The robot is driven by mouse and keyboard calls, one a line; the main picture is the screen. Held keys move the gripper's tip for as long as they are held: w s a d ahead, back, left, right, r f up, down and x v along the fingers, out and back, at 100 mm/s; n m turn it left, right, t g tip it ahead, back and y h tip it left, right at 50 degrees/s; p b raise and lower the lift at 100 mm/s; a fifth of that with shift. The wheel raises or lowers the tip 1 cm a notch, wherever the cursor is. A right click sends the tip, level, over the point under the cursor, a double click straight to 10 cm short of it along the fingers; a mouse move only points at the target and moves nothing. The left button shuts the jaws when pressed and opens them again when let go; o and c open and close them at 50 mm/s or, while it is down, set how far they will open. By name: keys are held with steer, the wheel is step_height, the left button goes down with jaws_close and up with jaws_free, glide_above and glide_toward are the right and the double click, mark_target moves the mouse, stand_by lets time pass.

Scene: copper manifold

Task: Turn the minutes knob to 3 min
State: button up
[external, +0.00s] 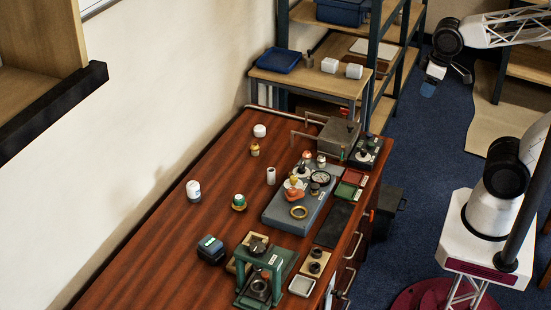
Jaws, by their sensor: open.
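My gripper (447,80) hangs at the upper right over the blue floor, beyond the bench's right side. Its fingers are apart, nothing shows between them, and it touches nothing. A dark box with a pale round dial or knob (364,154) sits at the far right end of the wooden bench. It may carry the minutes knob, but its markings are too small to read, so I cannot tell its setting. A grey box (338,137) stands just left of it and may hide part of it.
The bench (165,245) holds a blue-grey plate (271,215) with a gauge and fittings, a green press (262,281), a dark block (210,249) and small jars. A shelf (310,80) stands behind. The bench's left part is mostly clear.

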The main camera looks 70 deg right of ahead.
steer(key=w+d+f+n, duration=0.2)
steer(key=w+f+n, duration=0.4)
steer(key=w+n, duration=0.15)
steer(key=n+g, duration=0.3)
steer(key=n, duration=1.3)
glide_above(364, 150)
step_height(364, 150, down, 22)
steer(key=shift+s+f, duration=0.1)
steer(key=shift+f+n, duration=0.25)
steer(key=shift+f, duration=0.1)
steer(key=shift+f, duration=3.8)
steer(key=shift+c, duration=0.5)
